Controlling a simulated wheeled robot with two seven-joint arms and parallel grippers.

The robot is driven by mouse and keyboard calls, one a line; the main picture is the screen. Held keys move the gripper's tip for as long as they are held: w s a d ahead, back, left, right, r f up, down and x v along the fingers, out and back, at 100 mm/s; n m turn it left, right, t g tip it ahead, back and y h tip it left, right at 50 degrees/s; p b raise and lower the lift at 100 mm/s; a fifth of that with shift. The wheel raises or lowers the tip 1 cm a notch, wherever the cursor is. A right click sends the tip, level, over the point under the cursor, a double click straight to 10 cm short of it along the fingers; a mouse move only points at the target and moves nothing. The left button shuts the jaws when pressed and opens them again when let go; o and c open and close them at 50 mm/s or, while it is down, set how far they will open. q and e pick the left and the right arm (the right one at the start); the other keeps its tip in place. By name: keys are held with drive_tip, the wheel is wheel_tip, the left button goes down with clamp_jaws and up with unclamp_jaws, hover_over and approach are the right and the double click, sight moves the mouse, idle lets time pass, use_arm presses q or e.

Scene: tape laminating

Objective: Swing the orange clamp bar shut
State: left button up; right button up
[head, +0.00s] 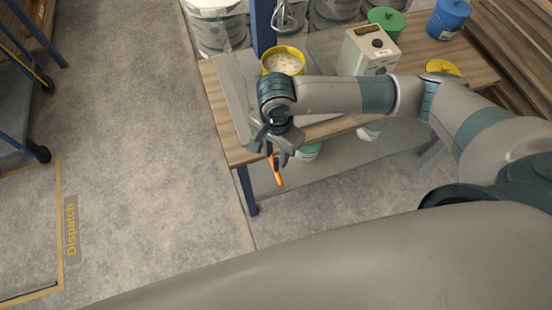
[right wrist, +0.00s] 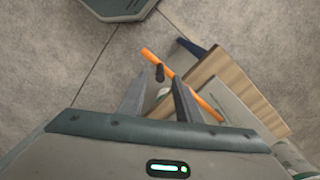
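The orange clamp bar (head: 278,173) sticks out past the front edge of the workbench in the head view, its upper part hidden by my right gripper. In the right wrist view the bar (right wrist: 206,107) runs diagonally across beyond the fingers, with a dark knob (right wrist: 160,73) beside it. My right gripper (head: 272,148) is over the bench's front edge at the bar. Its fingers (right wrist: 160,82) stand apart with a clear gap, and the bar crosses near their tips; I cannot tell whether they touch it. My left gripper is not in view.
The wooden workbench (head: 235,145) carries a yellow tub (head: 283,59), a white box-shaped can (head: 367,50) and a grey plate (head: 239,100) under my right arm. A blue post (head: 263,25) stands behind. Bare floor (head: 150,130) lies left of the bench.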

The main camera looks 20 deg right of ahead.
sight(276, 163)
drive_tip(key=shift+f+p, duration=0.65)
drive_tip(key=shift+f, duration=2.15)
clamp_jaws()
